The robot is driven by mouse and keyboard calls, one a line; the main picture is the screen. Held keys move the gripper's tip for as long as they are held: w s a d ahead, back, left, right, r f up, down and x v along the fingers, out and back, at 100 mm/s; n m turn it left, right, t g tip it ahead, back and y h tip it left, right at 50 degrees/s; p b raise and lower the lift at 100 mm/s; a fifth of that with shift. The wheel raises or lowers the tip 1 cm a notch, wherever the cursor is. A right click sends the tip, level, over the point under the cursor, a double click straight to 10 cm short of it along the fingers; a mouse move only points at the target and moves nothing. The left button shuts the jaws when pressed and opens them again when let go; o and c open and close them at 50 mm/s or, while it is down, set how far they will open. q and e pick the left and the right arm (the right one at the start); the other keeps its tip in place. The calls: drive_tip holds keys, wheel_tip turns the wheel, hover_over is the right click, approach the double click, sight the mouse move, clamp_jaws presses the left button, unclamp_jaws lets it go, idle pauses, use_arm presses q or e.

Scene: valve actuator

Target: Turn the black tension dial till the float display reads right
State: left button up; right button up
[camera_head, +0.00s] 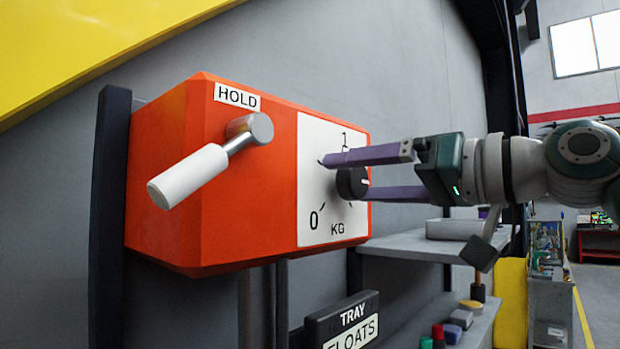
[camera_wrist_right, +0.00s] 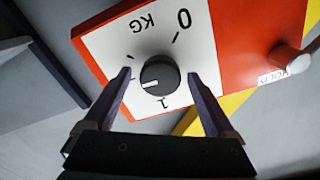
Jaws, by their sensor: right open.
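The black tension dial (camera_head: 352,183) sits on a white KG scale plate (camera_head: 312,190) on the front of an orange box. The plate shows 0 at lower left and 1 at top. The dial's white mark points right in the head view. In the right wrist view the dial (camera_wrist_right: 160,72) shows whole, its mark pointing left. My right gripper (camera_head: 346,177) is open, with one purple finger on each side of the dial and gaps visible in the wrist view (camera_wrist_right: 159,76). A TRAY FLOATS sign (camera_head: 343,318) is cut off below; I see no number on it. My left gripper is out of view.
A HOLD lever with a white handle (camera_head: 188,176) sticks out from the orange box (camera_head: 215,225) left of the dial. Grey shelves (camera_head: 430,243) with small coloured items stand below right. A yellow slanted panel (camera_head: 70,45) fills the upper left.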

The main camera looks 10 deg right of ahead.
drive_tip(key=shift+s, duration=0.1)
drive_tip(key=b+v, duration=0.4)
drive_tip(key=v, duration=0.5)
drive_tip(key=shift+s+d+b, duration=0.3)
drive_tip(key=shift+b, duration=0.05)
